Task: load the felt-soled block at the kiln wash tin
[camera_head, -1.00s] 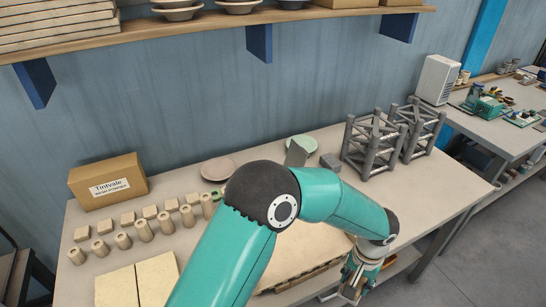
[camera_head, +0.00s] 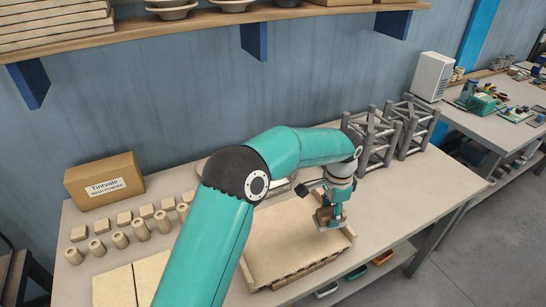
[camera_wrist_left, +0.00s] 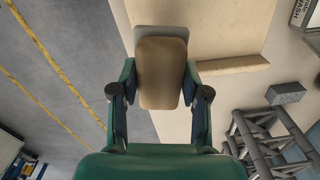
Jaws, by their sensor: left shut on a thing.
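My left gripper (camera_head: 331,214) is above the right part of a shallow beige tray (camera_head: 285,245). It is shut on a tan block with a grey sole; in the left wrist view the block (camera_wrist_left: 160,72) sits between the two fingers (camera_wrist_left: 160,95), its grey sole showing at the far end. A tin with a label ending in "WASH" (camera_wrist_left: 306,14) is partly in the left wrist view, at the upper right corner. In the head view my left arm hides the area where the tin would show. My right gripper is not in view.
Grey lattice towers (camera_head: 385,137) stand at the back right. A small grey block (camera_wrist_left: 286,93) lies near them. Several tan posts (camera_head: 141,229) and pieces stand at left, before a cardboard box (camera_head: 104,180). A shelf (camera_head: 220,17) hangs above. The right table end is clear.

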